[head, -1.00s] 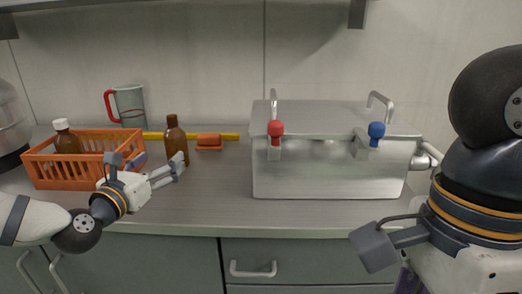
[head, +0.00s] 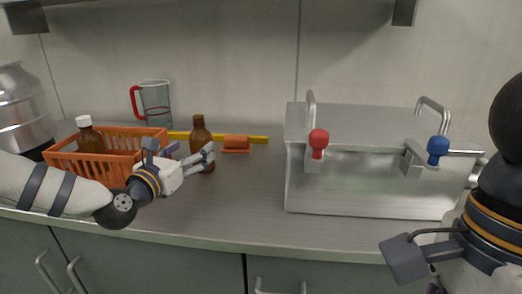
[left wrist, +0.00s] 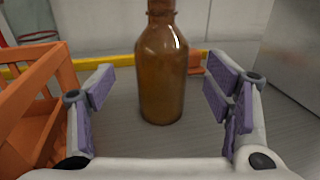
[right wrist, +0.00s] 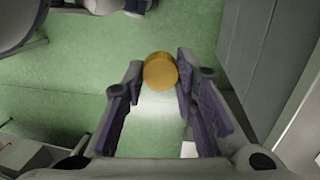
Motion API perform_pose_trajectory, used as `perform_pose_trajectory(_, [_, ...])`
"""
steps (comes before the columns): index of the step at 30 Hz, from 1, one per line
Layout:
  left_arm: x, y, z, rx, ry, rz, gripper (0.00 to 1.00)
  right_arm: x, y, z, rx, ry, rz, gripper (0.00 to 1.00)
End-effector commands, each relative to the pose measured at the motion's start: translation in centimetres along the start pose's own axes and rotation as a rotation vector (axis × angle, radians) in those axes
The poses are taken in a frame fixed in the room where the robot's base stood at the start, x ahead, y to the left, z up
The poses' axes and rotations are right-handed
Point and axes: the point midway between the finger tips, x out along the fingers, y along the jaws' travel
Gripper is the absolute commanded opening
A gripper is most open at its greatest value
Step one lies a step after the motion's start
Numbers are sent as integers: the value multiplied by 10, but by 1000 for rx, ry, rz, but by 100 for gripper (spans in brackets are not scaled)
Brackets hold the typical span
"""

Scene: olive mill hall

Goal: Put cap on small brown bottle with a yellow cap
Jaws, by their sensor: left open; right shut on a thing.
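The small brown bottle (head: 200,133) stands upright and uncapped on the counter, right of the orange crate. My left gripper (head: 209,157) is open at the bottle. In the left wrist view the bottle (left wrist: 162,80) stands ahead, centred between the spread fingers, with a visible gap on both sides. My right gripper (right wrist: 161,78) is shut on the round yellow cap (right wrist: 160,70), held at the fingertips above the green floor. In the head view the right arm is at the lower right; its fingertips and the cap are out of frame.
The orange crate (head: 110,166) holds a white-capped brown bottle (head: 88,135). Behind are a red-handled jug (head: 155,103), a yellow bar (head: 258,139) and an orange block (head: 236,144). A steel box (head: 375,185) with red and blue knobs stands right. Counter between bottle and box is clear.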

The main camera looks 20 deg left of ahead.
Motion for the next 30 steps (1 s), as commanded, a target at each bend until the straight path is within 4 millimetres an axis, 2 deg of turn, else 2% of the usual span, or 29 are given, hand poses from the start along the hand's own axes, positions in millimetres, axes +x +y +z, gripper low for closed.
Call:
perform_pose_trajectory(6, [4,0,1,1,-1,0,72,0,0,0,0,0,1,16])
perform_pose_trajectory(15, [48,-3,-4,1,1,0,72,14,-4,-1,0,-6,27,16])
perform_pose_trajectory(26, [51,-3,-1,-1,-3,0,72,14,-4,-1,0,-6,25,16])
perform_pose_trajectory(27, [51,-3,-1,-1,-3,0,70,14,-4,-1,0,-6,25,16])
perform_pose_trajectory(30, [51,-3,-1,-1,-3,0,47,14,-4,-1,0,-6,25,16])
